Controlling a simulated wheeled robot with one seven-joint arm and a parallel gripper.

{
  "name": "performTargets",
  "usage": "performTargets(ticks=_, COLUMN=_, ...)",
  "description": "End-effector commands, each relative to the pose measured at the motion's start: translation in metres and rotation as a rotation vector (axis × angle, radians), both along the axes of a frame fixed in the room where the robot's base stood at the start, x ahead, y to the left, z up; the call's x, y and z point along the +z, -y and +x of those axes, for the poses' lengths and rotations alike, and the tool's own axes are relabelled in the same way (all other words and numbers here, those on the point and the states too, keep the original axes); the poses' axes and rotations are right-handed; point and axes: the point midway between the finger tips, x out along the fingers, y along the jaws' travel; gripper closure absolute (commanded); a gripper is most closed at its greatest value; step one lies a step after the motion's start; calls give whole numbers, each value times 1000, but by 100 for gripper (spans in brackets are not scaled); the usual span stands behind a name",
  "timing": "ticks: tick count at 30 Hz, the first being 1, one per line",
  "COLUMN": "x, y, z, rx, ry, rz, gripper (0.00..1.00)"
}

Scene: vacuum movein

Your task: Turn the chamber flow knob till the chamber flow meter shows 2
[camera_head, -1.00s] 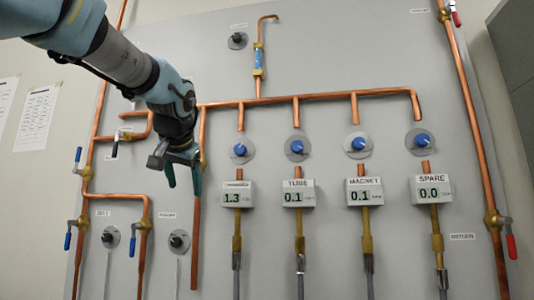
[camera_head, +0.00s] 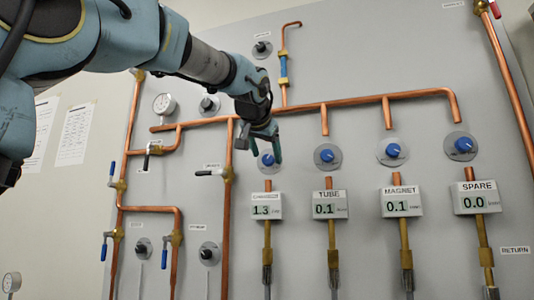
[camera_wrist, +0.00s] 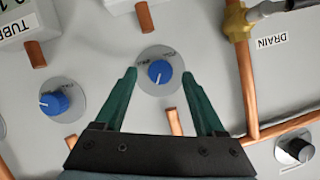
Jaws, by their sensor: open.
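The chamber flow knob (camera_head: 268,160) is a blue knob on a grey round plate, the leftmost of the row in the head view. The chamber flow meter (camera_head: 267,205) below it reads 1.3; its label is too small to read clearly. My gripper (camera_head: 266,150) is open, with green fingers, just above and in front of this knob. In the wrist view the knob (camera_wrist: 160,72) lies between and beyond the two fingertips of my gripper (camera_wrist: 158,76). The fingers look apart from it, though the depth gap is hard to tell.
The tube knob (camera_head: 327,156), magnet knob (camera_head: 393,150) and spare knob (camera_head: 463,145) stand to the right. A copper header pipe (camera_head: 345,103) runs above. A black-handled valve (camera_head: 211,173) on a vertical pipe is close at left.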

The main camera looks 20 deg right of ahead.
Motion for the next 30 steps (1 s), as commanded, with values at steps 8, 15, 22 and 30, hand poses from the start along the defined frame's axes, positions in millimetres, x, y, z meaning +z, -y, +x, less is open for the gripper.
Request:
performTargets(ticks=8, x=-5, y=7, z=11, rx=0, ry=1, rz=1, gripper=28)
performTargets(ticks=15, x=-5, y=7, z=10, rx=0, ry=1, rz=1, gripper=34)
performTargets(ticks=22, x=-5, y=7, z=10, rx=0, ry=1, rz=1, gripper=60)
performTargets(ticks=30, x=-5, y=7, z=10, rx=0, ry=1, rz=1, gripper=90)
